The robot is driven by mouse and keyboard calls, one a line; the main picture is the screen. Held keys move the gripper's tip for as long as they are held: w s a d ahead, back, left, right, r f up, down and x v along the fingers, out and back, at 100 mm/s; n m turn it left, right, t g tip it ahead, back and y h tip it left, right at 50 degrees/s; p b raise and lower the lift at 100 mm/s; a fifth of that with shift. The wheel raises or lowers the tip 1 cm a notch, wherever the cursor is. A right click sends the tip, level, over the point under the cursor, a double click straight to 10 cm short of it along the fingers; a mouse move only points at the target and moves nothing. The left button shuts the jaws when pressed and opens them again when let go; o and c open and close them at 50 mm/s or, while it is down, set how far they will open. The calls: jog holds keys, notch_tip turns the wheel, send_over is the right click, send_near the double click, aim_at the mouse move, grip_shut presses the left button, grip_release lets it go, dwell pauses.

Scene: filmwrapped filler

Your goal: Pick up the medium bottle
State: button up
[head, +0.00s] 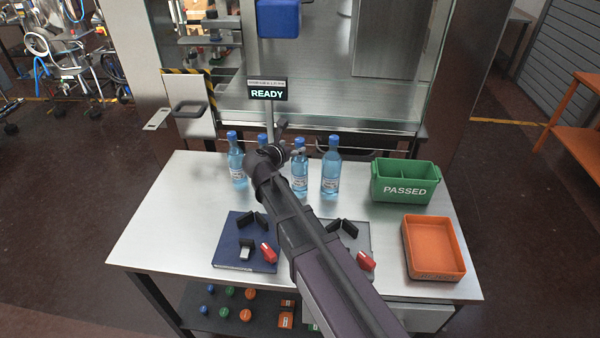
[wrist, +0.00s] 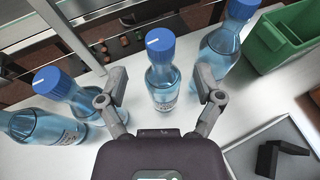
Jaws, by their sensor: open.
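Several clear blue bottles with blue caps stand upright in a row on the steel table. They are a left bottle (head: 237,165), one mostly hidden behind my arm, a middle-right bottle (head: 300,176) and a right bottle (head: 331,172). Their sizes look close, so I cannot tell surely which is the medium one. My gripper (wrist: 160,84) is open and empty. In the wrist view a bottle (wrist: 161,78) stands centred between its fingertips, with a gap on each side. Another bottle (wrist: 222,45) is close beyond the right finger, and two (wrist: 42,127) stand at left.
A green PASSED bin (head: 404,190) and an orange tray (head: 433,248) sit at the table's right. A blue board (head: 232,250) and a grey board with black and red parts lie in front of the bottles. A glass-fronted machine with a READY sign (head: 267,94) stands behind.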

aim_at(297, 143)
jog(key=shift+w, duration=0.1)
jog(key=shift+b+x, duration=0.7)
jog(key=shift+x, duration=1.85)
jog(key=shift+d+r, duration=0.1)
jog(key=shift+r, duration=0.15)
grip_shut()
